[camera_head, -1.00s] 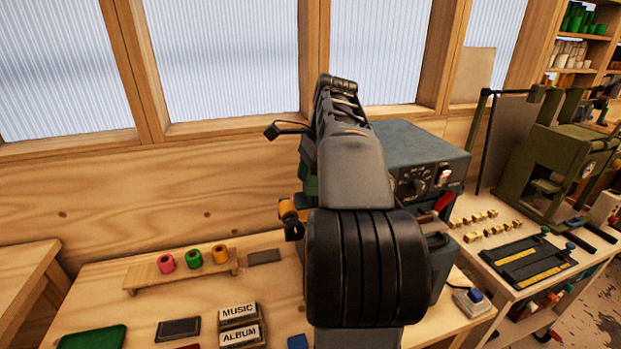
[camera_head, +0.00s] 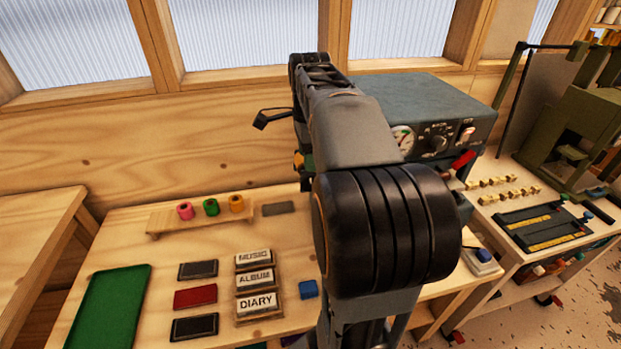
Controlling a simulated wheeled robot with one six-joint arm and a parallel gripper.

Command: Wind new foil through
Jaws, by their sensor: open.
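Three small foil rolls, pink (camera_head: 185,211), green (camera_head: 211,207) and orange (camera_head: 236,203), stand in a row on a low wooden rack (camera_head: 165,225) at the back left of the bench. A blue-grey machine (camera_head: 430,98) with a gauge (camera_head: 402,140), a dial, a switch and a red handle (camera_head: 463,160) stands behind my arm. Its left side and lower front are mostly hidden by the arm. A little orange and green shows at its left edge, too covered to make out. My gripper is hidden beyond my arm links.
A green tray (camera_head: 108,305), dark and red flat pieces, label blocks reading MUSIC, ALBUM and DIARY (camera_head: 258,303), and a blue block (camera_head: 308,289) lie on the bench. A grey slab (camera_head: 278,208) lies by the rack. Another bench with an olive press (camera_head: 580,130) stands at right.

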